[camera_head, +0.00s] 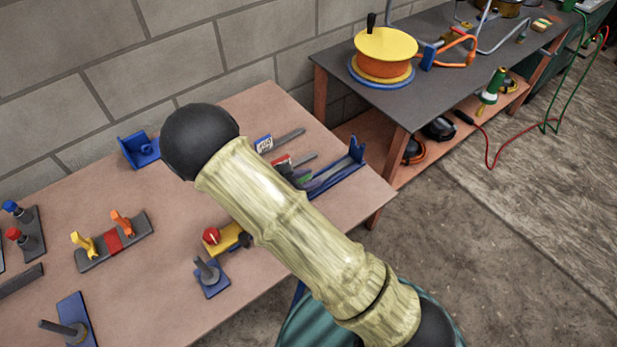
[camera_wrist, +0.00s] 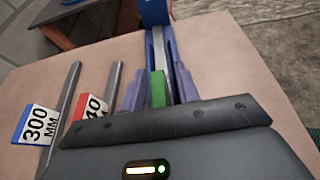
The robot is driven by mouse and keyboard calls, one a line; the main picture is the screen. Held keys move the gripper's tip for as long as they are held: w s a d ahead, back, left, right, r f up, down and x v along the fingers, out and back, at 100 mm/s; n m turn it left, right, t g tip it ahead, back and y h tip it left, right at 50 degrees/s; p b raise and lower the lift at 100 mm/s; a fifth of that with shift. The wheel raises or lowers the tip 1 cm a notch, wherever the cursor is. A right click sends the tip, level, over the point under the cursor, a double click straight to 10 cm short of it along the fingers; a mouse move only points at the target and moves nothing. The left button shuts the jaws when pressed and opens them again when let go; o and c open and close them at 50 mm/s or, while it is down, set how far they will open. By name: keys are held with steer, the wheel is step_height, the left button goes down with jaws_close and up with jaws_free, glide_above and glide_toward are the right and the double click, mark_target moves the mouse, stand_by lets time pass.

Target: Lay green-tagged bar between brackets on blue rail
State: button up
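The green-tagged bar is a thin grey bar with a green tag (camera_wrist: 157,89). In the wrist view, it runs lengthwise along the blue rail (camera_wrist: 171,52), toward the upright blue bracket (camera_wrist: 154,12) at the rail's far end. That bracket also shows in the head view (camera_head: 356,149). My gripper (camera_wrist: 160,78) has its two pale purple fingers on either side of the green tag, and a narrow gap shows on the right side. Whether the bar rests on the rail is unclear. My gripper's body hides the near end of the bar and rail.
A bar with a white-and-blue "300 MM" tag (camera_wrist: 38,124) and one with a red tag (camera_wrist: 92,103) lie left of my gripper. Blue, yellow and grey fixtures (camera_head: 112,242) stand on the table's left. A dark bench (camera_head: 440,75) with a yellow reel stands behind at right.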

mark_target(300, 181)
steer(key=shift+o, duration=0.4)
steer(key=v, duration=0.7)
steer(key=shift+s+a+r, duration=0.1)
steer(key=shift+s+a, duration=0.05)
stand_by(0.7)
